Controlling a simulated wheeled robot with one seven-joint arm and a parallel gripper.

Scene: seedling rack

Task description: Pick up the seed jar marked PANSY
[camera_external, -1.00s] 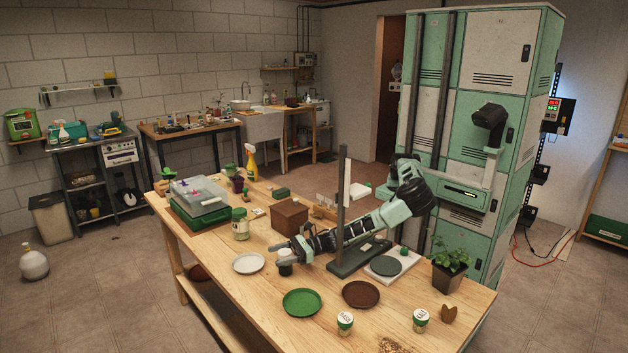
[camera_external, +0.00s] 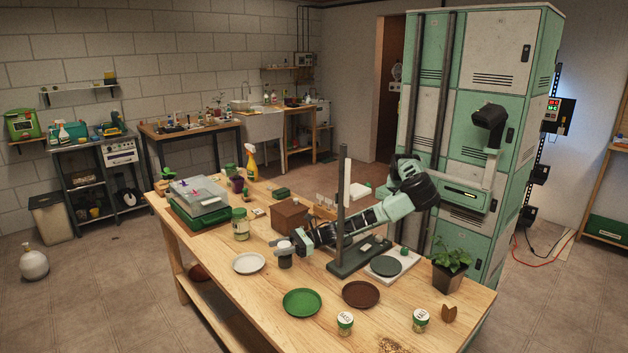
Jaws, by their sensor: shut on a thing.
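My gripper (camera_external: 285,246) is shut around the top of a small dark jar (camera_external: 286,262), right of the white plate. The jar is upright and seems slightly above the wooden table. Its label is too small and dark to read, so I cannot tell if it says PANSY. Two more small jars with white lids stand at the table's front: the left front jar (camera_external: 345,323) and the right front jar (camera_external: 420,320). The lettering on their lids is not readable here.
The wooden table (camera_external: 240,310) holds a white plate (camera_external: 249,263), a green plate (camera_external: 301,303) and a brown plate (camera_external: 361,293). A dark upright post (camera_external: 342,200) stands close by my arm. A brown box (camera_external: 290,215) is behind the gripper; a potted plant (camera_external: 449,275) is right.

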